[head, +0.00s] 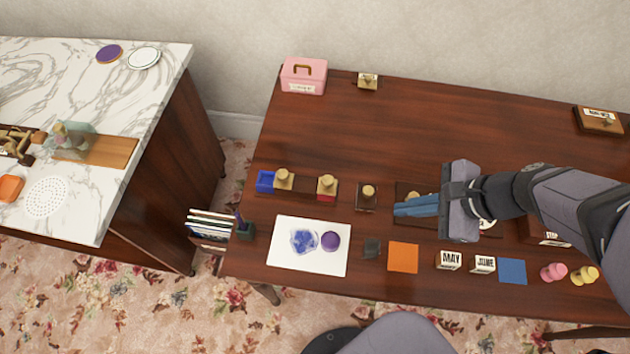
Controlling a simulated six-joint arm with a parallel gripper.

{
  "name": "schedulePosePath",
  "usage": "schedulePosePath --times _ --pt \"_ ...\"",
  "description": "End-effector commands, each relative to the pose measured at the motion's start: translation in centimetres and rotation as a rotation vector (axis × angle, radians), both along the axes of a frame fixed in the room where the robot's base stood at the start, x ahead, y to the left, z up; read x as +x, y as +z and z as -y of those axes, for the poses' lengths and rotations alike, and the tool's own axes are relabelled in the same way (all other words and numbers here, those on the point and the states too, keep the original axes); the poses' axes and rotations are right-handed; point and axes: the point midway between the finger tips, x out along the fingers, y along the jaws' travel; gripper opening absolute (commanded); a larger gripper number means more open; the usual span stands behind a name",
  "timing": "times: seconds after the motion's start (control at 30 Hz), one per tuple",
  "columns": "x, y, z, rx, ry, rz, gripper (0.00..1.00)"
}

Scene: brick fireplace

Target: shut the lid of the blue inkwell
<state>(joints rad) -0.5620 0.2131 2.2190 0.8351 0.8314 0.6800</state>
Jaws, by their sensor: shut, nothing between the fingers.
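The blue inkwell (265,181) is at the left of the wooden desk, in a row of small square holders. Its blue inside shows from above, uncovered. A lid with a round brass knob (284,177) sits just to the right of the blue opening. I cannot tell whether this lid slides or hinges. My gripper (397,209) is over the desk, well to the right of the blue inkwell and apart from it. Its blue fingers are shut, empty and point left. The gripper and arm partly hide a dark tray (404,188).
A white sheet (284,259) lies in front. The desk behind the row is clear up to a pink box (303,77).

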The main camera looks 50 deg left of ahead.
Motion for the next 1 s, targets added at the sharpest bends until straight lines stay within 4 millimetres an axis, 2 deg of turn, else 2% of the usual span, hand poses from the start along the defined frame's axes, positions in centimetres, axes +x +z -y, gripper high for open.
schedulePosePath --times 0.03,0.1,0.2,0.3,0.67,1.0 --pt "-1.1 -0.9 -2.8 0.023 -0.037 -0.064 0.0" --pt "-2.4 -0.9 -5.9 0.05 -0.1 -0.152 0.0" --pt "-3.9 -0.7 -9.2 0.074 -0.166 -0.249 0.0" --pt "-4.7 -0.5 -11.0 0.086 -0.203 -0.308 0.0" --pt "-5.4 -0.7 -12.2 0.09 -0.221 -0.335 0.0" --pt "-7.2 -4.1 -15.2 0.087 -0.22 -0.336 0.0"
